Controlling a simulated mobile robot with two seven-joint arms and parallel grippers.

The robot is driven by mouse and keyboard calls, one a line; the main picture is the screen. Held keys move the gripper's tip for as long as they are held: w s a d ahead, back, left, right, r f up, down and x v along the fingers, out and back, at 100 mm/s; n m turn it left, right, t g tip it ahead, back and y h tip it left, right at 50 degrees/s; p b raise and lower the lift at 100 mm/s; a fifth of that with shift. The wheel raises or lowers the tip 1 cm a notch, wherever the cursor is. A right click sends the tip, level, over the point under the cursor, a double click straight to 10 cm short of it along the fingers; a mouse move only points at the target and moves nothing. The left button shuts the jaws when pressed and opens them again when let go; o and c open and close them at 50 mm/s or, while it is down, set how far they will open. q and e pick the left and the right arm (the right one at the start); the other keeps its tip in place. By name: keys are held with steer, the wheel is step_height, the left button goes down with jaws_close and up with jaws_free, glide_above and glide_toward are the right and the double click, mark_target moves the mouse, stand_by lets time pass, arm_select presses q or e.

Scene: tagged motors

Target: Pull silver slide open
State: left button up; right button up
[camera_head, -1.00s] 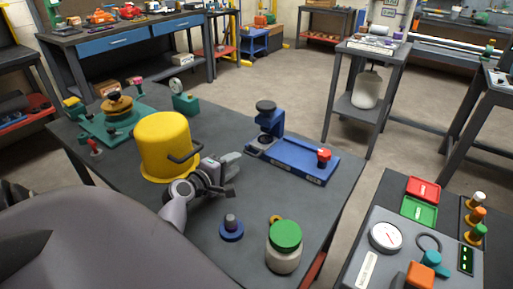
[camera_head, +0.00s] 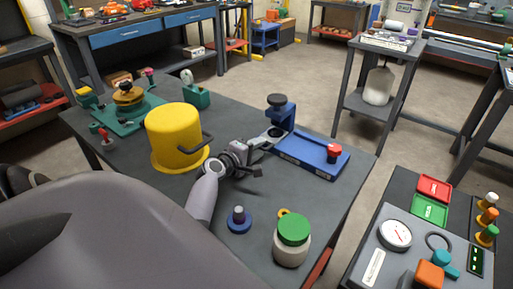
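The blue fixture (camera_head: 312,158) lies on the dark workbench. It has an upright post with a black knob (camera_head: 277,101) and a red knob (camera_head: 334,153) at its right end. A small silver piece, seemingly the silver slide (camera_head: 271,137), shows at the foot of the post, partly hidden. My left gripper (camera_head: 260,156) is just left of the fixture, its grey tip close to the silver piece. I cannot tell whether they touch, or how far apart the fingers are. My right gripper is not in view.
A yellow cover with a black handle (camera_head: 173,132) stands left of my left gripper. In front are a blue-based peg (camera_head: 239,220) and a green-lidded jar (camera_head: 292,240). A gauge panel (camera_head: 397,235) is at the lower right.

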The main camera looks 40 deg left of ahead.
arm_select(q)
jaws_close()
stand_by(1.4)
